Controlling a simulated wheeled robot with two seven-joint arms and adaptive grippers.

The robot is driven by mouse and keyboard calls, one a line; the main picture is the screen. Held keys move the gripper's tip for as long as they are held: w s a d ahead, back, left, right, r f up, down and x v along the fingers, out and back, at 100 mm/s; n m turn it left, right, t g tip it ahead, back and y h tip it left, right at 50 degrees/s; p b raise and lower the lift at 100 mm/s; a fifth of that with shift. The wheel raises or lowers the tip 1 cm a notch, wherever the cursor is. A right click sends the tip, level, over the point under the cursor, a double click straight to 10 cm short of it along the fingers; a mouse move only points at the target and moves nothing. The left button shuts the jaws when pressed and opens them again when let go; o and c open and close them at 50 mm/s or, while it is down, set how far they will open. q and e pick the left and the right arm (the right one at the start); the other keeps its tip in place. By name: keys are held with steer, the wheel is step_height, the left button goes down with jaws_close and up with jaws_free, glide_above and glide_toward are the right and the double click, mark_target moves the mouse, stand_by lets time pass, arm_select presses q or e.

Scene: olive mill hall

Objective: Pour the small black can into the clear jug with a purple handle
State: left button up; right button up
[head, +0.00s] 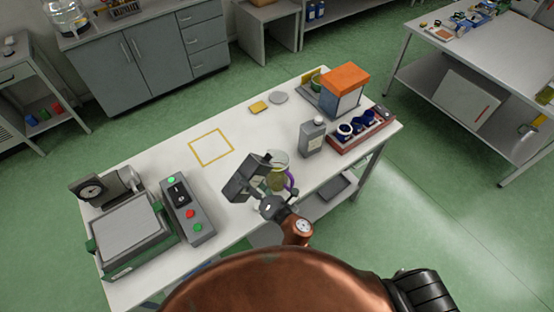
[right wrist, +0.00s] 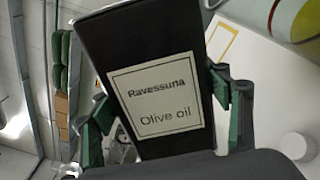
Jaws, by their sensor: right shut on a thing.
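The small black can (head: 243,180) is held in my right gripper (head: 268,203), above the table. It is tilted, with its upper end close to the jug's rim. In the right wrist view the can (right wrist: 150,75) fills the middle, its pale label reading "Ravessuna Olive oil", with a green-padded finger on each side. The clear jug (head: 278,160) stands on the table just right of the can, its purple handle (head: 291,181) facing right. Yellowish liquid shows low in the jug. I cannot tell whether a stream is falling. My left gripper is not in view.
A grey canister (head: 313,138) stands right of the jug, beside a red tray (head: 344,146) with dark blue items. A control box (head: 187,210) and a scale (head: 124,236) stand at left. A yellow square outline (head: 211,135) marks bare table behind the can.

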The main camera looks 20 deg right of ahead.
mark_target(249, 169)
steer(key=shift+s+a+r+m+p, duration=0.1)
steer(key=shift+a+r+m+p, duration=0.05)
steer(key=shift+r+m+p, duration=0.8)
steer(key=shift+s+a+r+m+p, duration=0.1)
steer(key=shift+a+r+m+p, duration=0.05)
steer(key=shift+r+m+p, duration=0.75)
stand_by(0.9)
steer(key=shift+w+d+r+m+p, duration=0.1)
steer(key=shift+w+d+m+p, duration=0.35)
steer(key=shift+d+m, duration=0.25)
stand_by(1.2)
steer(key=shift+d+r+m+p, duration=0.1)
steer(key=shift+r+m+p, duration=0.6)
steer(key=shift+p, duration=0.25)
stand_by(2.4)
